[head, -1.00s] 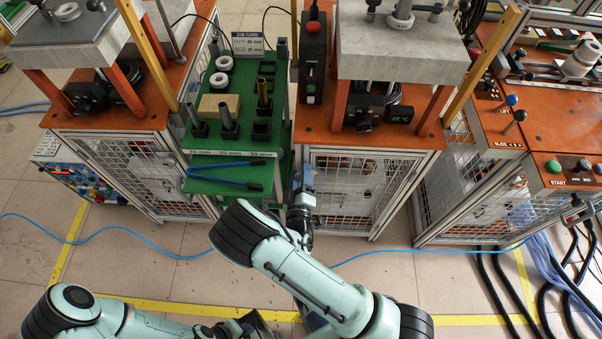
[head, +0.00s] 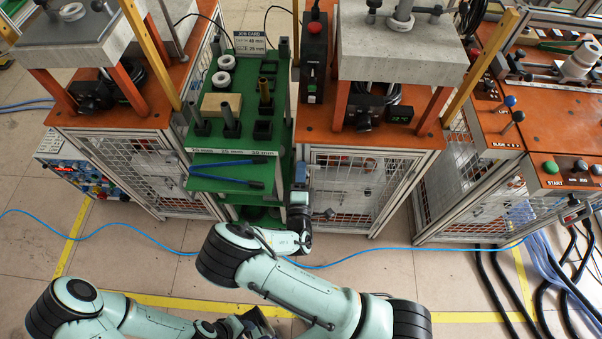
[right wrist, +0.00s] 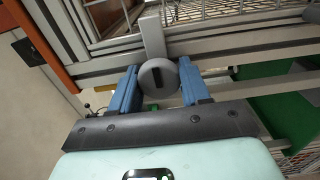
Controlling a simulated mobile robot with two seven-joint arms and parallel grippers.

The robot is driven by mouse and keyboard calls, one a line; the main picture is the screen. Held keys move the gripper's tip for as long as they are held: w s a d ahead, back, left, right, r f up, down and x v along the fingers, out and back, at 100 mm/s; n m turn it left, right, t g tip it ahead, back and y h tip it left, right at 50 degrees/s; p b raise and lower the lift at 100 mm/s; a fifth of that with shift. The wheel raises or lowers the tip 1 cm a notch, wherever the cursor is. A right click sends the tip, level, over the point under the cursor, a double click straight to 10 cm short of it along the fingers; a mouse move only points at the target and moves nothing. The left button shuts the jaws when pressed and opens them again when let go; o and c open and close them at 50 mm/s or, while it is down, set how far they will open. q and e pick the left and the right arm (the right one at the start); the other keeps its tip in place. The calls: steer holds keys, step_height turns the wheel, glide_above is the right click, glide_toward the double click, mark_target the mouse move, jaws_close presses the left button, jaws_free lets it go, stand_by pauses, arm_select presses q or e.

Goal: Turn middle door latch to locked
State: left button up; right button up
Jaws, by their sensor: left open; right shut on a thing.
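The middle door (head: 345,190) is a wire-mesh door in a grey frame under the press in the middle of the head view. Its latch (right wrist: 158,78) is a round grey knob with a dark slot, beside a grey upright tab in the right wrist view. My right gripper (right wrist: 158,88) is shut on the latch, one blue finger on each side. In the head view my right gripper (head: 300,178) is at the door's left edge, and the latch cannot be made out there. My left gripper (head: 254,322) is empty near the bottom edge, far from the door.
A blue cable (head: 370,252) lies on the floor. Black hoses (head: 500,290) lie at lower right. The floor before the door is open.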

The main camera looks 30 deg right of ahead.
stand_by(0.4)
steer(key=o, duration=0.9)
steer(key=v, duration=1.3)
steer(key=shift+s+a+b, duration=0.15)
steer(key=shift+b, duration=0.15)
steer(key=shift+f, duration=0.15)
